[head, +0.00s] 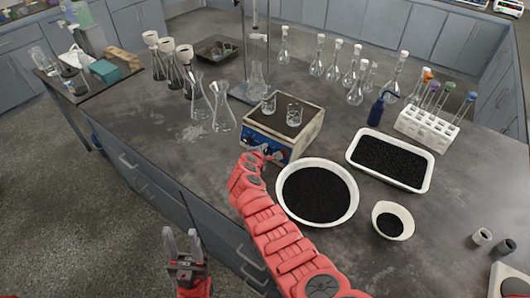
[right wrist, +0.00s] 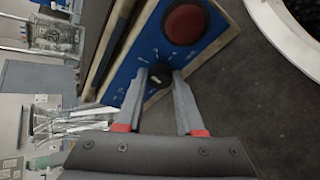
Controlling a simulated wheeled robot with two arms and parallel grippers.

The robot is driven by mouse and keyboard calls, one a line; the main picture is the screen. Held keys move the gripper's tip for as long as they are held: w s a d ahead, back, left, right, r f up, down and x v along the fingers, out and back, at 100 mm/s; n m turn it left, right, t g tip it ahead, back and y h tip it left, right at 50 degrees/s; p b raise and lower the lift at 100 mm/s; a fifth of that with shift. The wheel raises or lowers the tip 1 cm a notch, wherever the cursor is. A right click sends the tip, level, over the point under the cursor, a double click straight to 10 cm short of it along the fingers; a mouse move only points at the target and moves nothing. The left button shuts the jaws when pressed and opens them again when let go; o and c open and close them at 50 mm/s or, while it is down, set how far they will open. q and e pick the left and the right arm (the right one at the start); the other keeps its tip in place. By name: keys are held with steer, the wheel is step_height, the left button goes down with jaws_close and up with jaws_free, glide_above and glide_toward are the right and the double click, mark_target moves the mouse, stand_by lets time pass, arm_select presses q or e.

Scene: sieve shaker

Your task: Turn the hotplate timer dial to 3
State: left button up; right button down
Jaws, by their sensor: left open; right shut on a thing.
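The hotplate (head: 283,122) stands on the bench with two glass beakers on its top plate. Its blue front panel (right wrist: 140,55) fills the middle of the right wrist view. The small black timer dial (right wrist: 157,77) sits on that panel, with white marks around it, and its pointer setting is too small to read. My right gripper (right wrist: 163,80) is shut on the dial, one finger on each side of it; in the head view it (head: 262,152) is at the panel's left part. My left gripper (head: 182,240) is open and empty, low in front of the bench.
A large red knob (right wrist: 184,24) is beside the dial on the panel. A bowl of black grains (head: 318,192) stands close right of my right arm. A white tray (head: 390,160), a small bowl (head: 392,220) and a test tube rack (head: 427,128) stand further right. Glass flasks (head: 222,115) stand left.

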steer(key=m+b, duration=0.2)
steer(key=b, duration=0.1)
steer(key=f+m+t+b, duration=0.1)
steer(key=m+b, duration=0.1)
steer(key=b, duration=0.2)
steer(key=shift+s, duration=0.1)
steer(key=shift+r+m+t+b, duration=0.35)
steer(key=shift+m+b, duration=0.35)
steer(key=shift+b, duration=0.6)
steer(key=shift+f, duration=0.1)
steer(key=c, duration=0.5)
jaws_free()
steer(key=shift+s, duration=0.1)
